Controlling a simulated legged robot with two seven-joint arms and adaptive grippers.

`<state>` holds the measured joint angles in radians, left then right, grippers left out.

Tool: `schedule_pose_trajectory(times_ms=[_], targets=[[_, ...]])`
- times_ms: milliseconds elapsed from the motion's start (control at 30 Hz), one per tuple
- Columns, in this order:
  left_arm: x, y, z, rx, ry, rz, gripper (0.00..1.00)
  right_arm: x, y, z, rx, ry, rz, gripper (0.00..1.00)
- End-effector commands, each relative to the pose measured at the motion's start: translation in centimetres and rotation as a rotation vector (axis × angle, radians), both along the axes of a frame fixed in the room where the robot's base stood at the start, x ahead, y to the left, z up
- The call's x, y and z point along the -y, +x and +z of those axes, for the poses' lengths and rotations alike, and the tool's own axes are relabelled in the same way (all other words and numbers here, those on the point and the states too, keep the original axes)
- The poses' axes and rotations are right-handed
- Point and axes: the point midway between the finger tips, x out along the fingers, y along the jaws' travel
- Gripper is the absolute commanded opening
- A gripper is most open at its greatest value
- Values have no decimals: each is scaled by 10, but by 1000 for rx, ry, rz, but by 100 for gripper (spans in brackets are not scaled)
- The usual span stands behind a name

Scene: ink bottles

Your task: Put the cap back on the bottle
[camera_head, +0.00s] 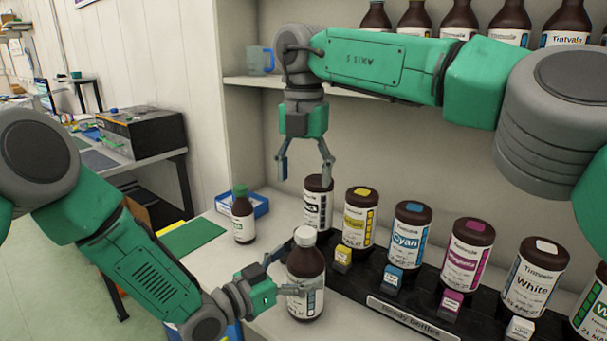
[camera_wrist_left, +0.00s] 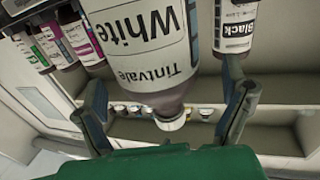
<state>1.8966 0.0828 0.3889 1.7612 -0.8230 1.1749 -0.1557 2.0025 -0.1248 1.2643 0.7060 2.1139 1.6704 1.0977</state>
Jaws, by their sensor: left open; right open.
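A brown bottle with a pale cap (camera_head: 305,237) on its neck stands upright on the counter. In the left wrist view this bottle (camera_wrist_left: 145,40) appears upside down, with a label reading White, and its white cap (camera_wrist_left: 172,122) shows at the neck. My left gripper (camera_head: 288,271) is open, with its fingers on either side of the bottle; in the wrist view the fingers (camera_wrist_left: 168,112) look spread apart from it. My right gripper (camera_head: 305,172) is open and empty, pointing down above the black-label bottle (camera_head: 318,203). I cannot tell whether the cap is fully seated.
A dark rack (camera_head: 400,318) holds a row of labelled bottles with small coloured blocks in front. A green-capped bottle (camera_head: 243,218) stands left, near a blue tray (camera_head: 258,204) and a green mat (camera_head: 193,236). A shelf above holds more bottles (camera_head: 458,18) and a blue mug (camera_head: 261,60).

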Motion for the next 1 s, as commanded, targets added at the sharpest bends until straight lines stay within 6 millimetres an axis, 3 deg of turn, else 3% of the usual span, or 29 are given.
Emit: schedule_pose_trajectory(times_ms=[200, 433, 1000], targets=[[-38, -30, -1, -4, 0, 3, 92, 0, 0, 0, 0, 0, 0, 58], [-69, -55, -2, -4, -2, 2, 92, 0, 0, 0, 0, 0, 0, 58], [-78, -64, 1, -1, 0, 0, 92, 1, 0, 3, -1, 1, 0, 58]])
